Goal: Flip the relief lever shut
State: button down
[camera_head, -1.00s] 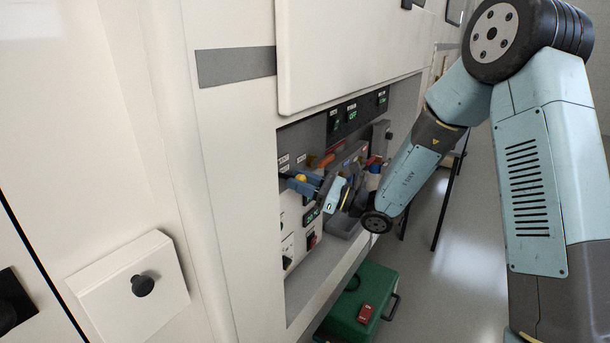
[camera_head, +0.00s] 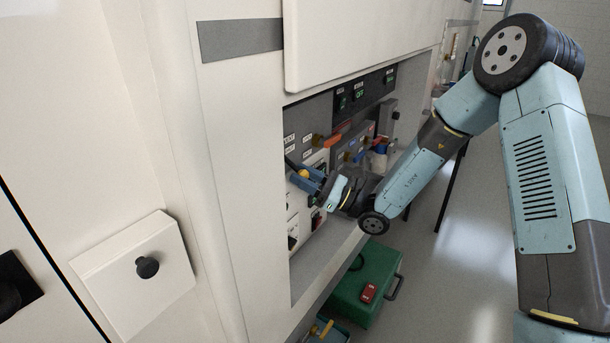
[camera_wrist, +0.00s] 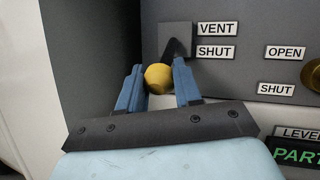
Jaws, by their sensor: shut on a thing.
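The relief lever (camera_wrist: 178,48) is a dark lever on a grey plate beside the VENT and SHUT labels. It slants down and to the left, towards its round yellow knob (camera_wrist: 158,78). The knob also shows in the head view (camera_head: 304,173). My gripper (camera_wrist: 157,80) has its two blue fingers on either side of the knob and is shut on it. In the head view my gripper (camera_head: 302,175) reaches into the service bay from the right. The wrist view hides little of the lever.
A brass fitting (camera_wrist: 313,75) with OPEN and SHUT labels sits to the right. A raised flap (camera_head: 360,45) hangs above the bay. A green case (camera_head: 350,300) with a red item (camera_head: 369,292) stands below. The floor (camera_head: 470,270) at right is clear.

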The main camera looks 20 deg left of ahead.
jog(key=shift+a+f, duration=0.1)
jog(key=shift+f, duration=0.05)
jog(key=c, duration=0.8)
grip_release()
jog(key=v, duration=1.3)
jog(key=shift+d+f, duration=0.15)
jog(key=shift+d, duration=0.25)
